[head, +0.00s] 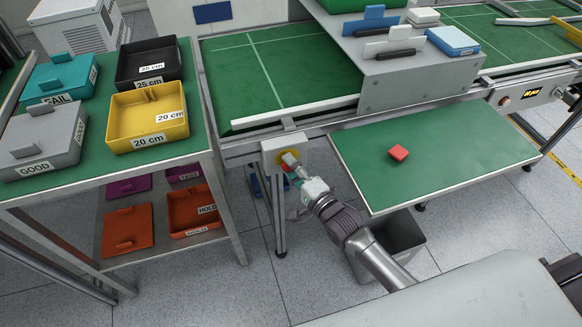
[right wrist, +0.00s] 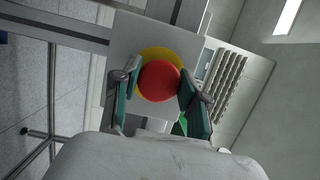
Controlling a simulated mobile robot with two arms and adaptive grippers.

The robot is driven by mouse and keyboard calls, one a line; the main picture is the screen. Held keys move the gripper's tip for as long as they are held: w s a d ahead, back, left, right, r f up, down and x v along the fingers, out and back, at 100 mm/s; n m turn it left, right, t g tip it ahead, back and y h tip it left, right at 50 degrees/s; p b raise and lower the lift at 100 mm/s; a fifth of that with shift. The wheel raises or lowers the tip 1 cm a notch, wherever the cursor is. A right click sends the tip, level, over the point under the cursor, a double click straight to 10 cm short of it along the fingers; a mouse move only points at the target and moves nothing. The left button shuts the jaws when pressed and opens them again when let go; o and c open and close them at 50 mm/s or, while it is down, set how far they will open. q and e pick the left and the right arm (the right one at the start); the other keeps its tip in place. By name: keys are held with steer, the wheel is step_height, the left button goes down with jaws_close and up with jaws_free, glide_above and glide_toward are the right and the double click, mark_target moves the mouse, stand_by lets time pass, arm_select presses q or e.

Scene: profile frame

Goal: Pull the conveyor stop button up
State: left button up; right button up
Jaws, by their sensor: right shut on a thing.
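The conveyor stop button is a red round knob (right wrist: 160,81) on a yellow disc (right wrist: 155,55), in the middle of the right wrist view. It is mounted on a pale box (head: 270,146) at the conveyor's front edge in the head view, where the gripper hides most of it. My right gripper (head: 291,160) reaches the box from below right. Its green-padded fingers stand on both sides of the red knob in the right wrist view (right wrist: 162,88), shut on it. My left gripper is in neither view.
A grey bin (head: 402,240) stands beneath. A shelf cart with a yellow tray (head: 147,117) and other trays stands left. The conveyor (head: 315,82) runs behind the box.

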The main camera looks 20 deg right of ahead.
steer(key=shift+s, duration=0.35)
steer(key=o, duration=1.2)
steer(key=shift+c, duration=0.2)
steer(key=v, duration=1.2)
steer(key=s+d+f+n+g+h, duration=0.2)
steer(key=d+f+n+g, duration=0.1)
steer(key=f, duration=1.2)
steer(key=s+d+f+n+g+h, duration=0.1)
steer(key=s+f+n+g, duration=0.3)
steer(key=s+f, duration=0.5)
steer(key=s+d+f+n+g+h, duration=0.1)
steer(key=s+f+n+g, duration=0.3)
steer(key=s+f, duration=0.6)
step_height(320, 180, down, 5)
steer(key=shift+s+d+r+n+g+h, duration=0.15)
steer(key=shift+d+n+g+h, duration=0.2)
steer(key=shift+n+h, duration=0.2)
steer(key=s+f+n+g, duration=0.1)
steer(key=s+f, duration=0.1)
steer(key=s, duration=0.2)
steer(key=s+f+n+g, duration=0.1)
steer(key=s+n+g, duration=0.1)
steer(key=s, duration=0.3)
steer(key=s+a+f+n+g, duration=0.1)
steer(key=s+f, duration=0.1)
steer(key=s, duration=0.3)
steer(key=shift+f+n+h, duration=0.3)
steer(key=shift+n+h, duration=0.05)
steer(key=shift+c, duration=0.2)
